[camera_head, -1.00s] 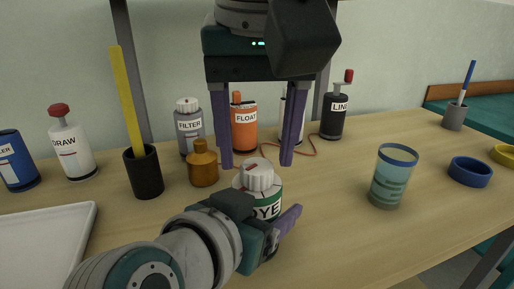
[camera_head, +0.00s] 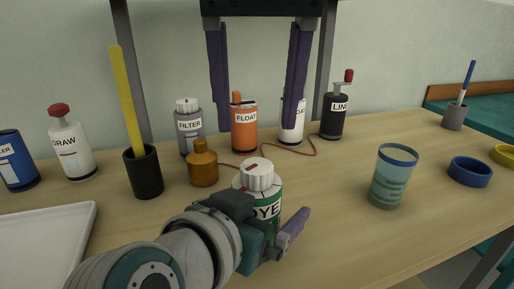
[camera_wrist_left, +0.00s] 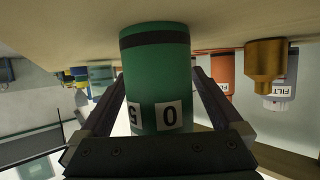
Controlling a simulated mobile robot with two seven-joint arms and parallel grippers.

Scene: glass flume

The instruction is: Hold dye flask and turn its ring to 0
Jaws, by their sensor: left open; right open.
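In the left wrist view the flask (camera_wrist_left: 155,75) shows white labels reading 0 and 5 near the palm. In the head view the left wrist hides the flask's lower front. My right gripper (camera_head: 256,103) is open and empty, above and behind the flask.
Close behind the flask stand a brown bottle (camera_head: 203,168), the grey FILTER bottle (camera_head: 190,140) and the orange FLOAT bottle (camera_head: 244,138). A black holder (camera_head: 145,175) is left. A glass beaker (camera_head: 390,185) stands right, with clear bench between it and the flask.

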